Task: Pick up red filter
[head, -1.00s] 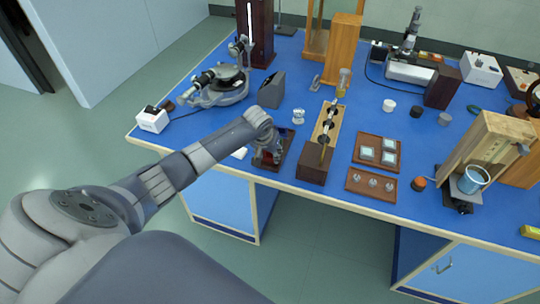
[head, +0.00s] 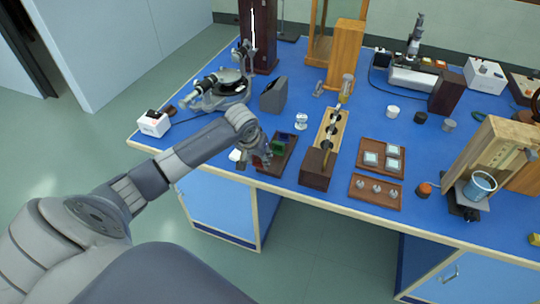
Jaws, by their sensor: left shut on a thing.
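My left gripper (head: 261,160) is at the left front end of a dark brown filter rack (head: 288,157) near the bench's front edge. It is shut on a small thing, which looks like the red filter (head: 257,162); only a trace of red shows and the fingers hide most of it. I cannot tell how far it is above the rack. A green filter (head: 277,147) and a dark blue filter (head: 285,137) stand in the rack just right of the gripper. My right gripper is not in view.
A wooden rail with lenses (head: 327,135) and its dark block (head: 317,168) stand close to the right of the rack. A small white object (head: 236,155) lies left of the gripper. A spectrometer (head: 217,90) stands behind. The blue bench top (head: 225,190) ends just in front.

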